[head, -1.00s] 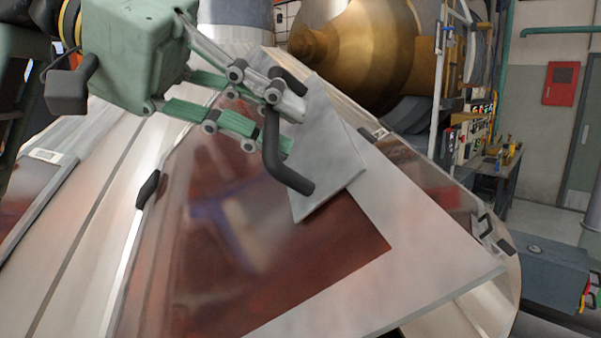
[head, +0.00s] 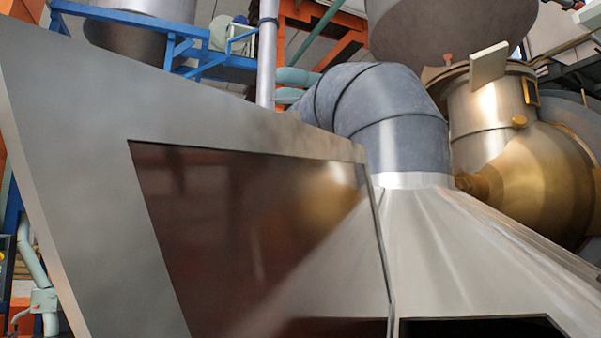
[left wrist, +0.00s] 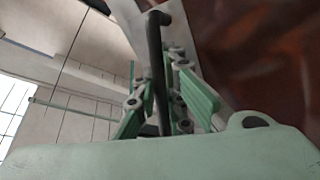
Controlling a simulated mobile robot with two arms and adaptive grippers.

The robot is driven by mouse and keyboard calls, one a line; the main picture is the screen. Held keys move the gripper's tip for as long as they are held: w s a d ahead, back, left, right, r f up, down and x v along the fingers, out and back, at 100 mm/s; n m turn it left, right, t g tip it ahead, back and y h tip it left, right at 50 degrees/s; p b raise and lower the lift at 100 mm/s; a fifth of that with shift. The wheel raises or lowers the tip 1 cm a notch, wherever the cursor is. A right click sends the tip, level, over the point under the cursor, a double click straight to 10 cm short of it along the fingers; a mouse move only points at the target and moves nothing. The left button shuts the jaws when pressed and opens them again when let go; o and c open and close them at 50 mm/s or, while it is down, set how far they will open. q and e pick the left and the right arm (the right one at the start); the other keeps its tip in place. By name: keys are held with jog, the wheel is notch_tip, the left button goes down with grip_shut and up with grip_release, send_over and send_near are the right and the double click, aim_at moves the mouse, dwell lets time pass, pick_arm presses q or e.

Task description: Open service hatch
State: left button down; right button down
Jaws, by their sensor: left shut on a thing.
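The service hatch (head: 80,130) is a grey metal frame around a dark reddish window (head: 260,220). It stands large across the left and middle of the head view, tilted, and appears raised off the metal cone. In the left wrist view, my left gripper (left wrist: 160,85) is shut on the black bar handle (left wrist: 154,45) on a pale plate, with the dark red window behind it. My left gripper is out of the head view. My right gripper is in neither view.
The metal cone (head: 455,235) fills the right side, with a dark opening (head: 480,328) at the bottom edge. A grey pipe elbow (head: 395,125) rises from its top. A brass-coloured vessel (head: 520,175) stands behind at right, and blue steelwork (head: 185,50) at upper left.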

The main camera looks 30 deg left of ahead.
pick_arm(q)
jog(key=a+f+m+g, duration=0.1)
jog(key=a+g, duration=0.1)
jog(key=a, duration=0.4)
jog(key=shift+a+m+b, duration=0.3)
jog(key=shift+m+b, duration=0.05)
jog(key=shift+m, duration=0.05)
jog(key=c, duration=1.8)
grip_release()
jog(key=shift+w+f, duration=0.1)
jog(key=shift+f, duration=0.05)
jog(key=v, duration=1.2)
jog(key=shift+d+f, duration=0.1)
jog(key=shift+f, duration=0.2)
